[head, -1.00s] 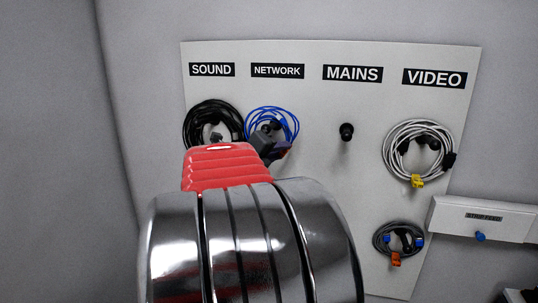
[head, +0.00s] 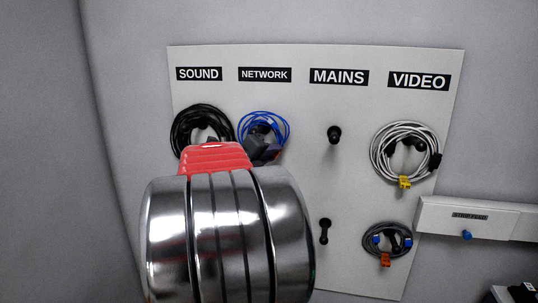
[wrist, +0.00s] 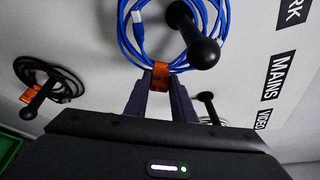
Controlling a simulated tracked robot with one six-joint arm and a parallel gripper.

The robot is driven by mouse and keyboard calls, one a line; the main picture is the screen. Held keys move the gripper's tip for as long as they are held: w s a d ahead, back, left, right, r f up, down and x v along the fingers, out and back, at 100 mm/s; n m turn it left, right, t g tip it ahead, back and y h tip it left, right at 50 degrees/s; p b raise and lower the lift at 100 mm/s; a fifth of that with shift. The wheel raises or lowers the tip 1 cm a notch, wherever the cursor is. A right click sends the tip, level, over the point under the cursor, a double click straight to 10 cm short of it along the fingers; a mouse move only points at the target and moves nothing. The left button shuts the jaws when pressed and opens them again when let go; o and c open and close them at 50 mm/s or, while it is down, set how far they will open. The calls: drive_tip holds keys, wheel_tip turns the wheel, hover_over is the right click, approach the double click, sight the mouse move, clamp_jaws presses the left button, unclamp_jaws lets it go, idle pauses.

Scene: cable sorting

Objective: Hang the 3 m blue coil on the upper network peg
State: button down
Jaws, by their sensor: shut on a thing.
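The blue coil (head: 283,122) is against the panel under the NETWORK label (head: 265,75). The black-knobbed upper network peg (wrist: 205,53) shows inside the coil's loop in the wrist view, and the blue cable (wrist: 125,35) appears to run around it. An orange tag (wrist: 161,75) is at the coil's near edge. My gripper (wrist: 160,84) is shut on this tag, its fingers on either side. In the head view my gripper (head: 263,150) is partly hidden behind my arm at the coil's lower part. The coil's top is cut off in the wrist view.
A black coil (head: 178,130) hangs close on the left under SOUND. The upper mains peg (head: 334,134) and lower mains peg (head: 324,231) are bare. A white coil (head: 375,150) and a grey coil (head: 370,243) hang under VIDEO. A green edge (wrist: 8,150) shows at lower left.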

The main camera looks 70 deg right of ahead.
drive_tip(key=shift+d+f, duration=0.15)
drive_tip(key=shift+f, duration=0.65)
drive_tip(key=shift+f, duration=0.15)
drive_tip(key=c, duration=1.4)
unclamp_jaws()
drive_tip(key=v, duration=1.3)
drive_tip(key=shift+a, duration=0.4)
